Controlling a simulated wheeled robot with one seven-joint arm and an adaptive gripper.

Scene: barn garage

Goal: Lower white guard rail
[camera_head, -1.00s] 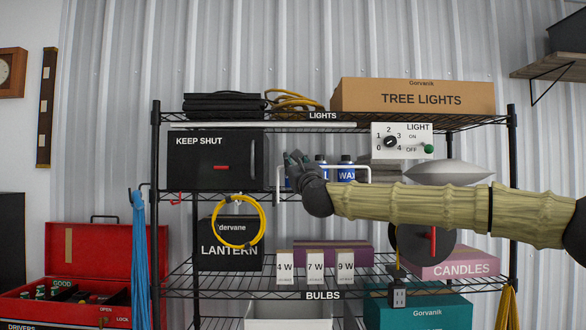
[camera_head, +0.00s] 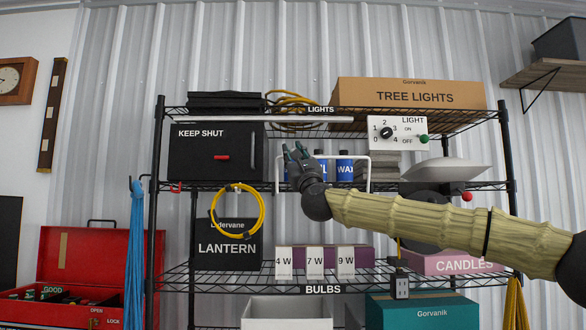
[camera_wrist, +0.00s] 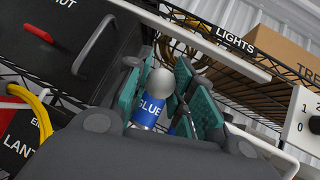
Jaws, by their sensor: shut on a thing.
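The white guard rail (camera_head: 368,173) is a thin bent rod at the front of the middle shelf. Its top bar crosses in front of the blue glue and wax bottles (camera_head: 345,168), with a post at each end. My gripper (camera_head: 298,153) is at the left part of the rail and closed on it, though its body hides the contact. In the wrist view the teal finger pads (camera_wrist: 168,98) stand on either side of the blue glue bottle (camera_wrist: 149,108), which shows behind them. A rail end (camera_wrist: 268,140) shows at lower right.
The black KEEP SHUT box (camera_head: 200,160) stands left of the rail. A light switch panel (camera_head: 398,132) hangs at the upper right. A yellow cable coil (camera_head: 260,225) hangs below left. A red-knobbed lever (camera_head: 467,196) is near my arm.

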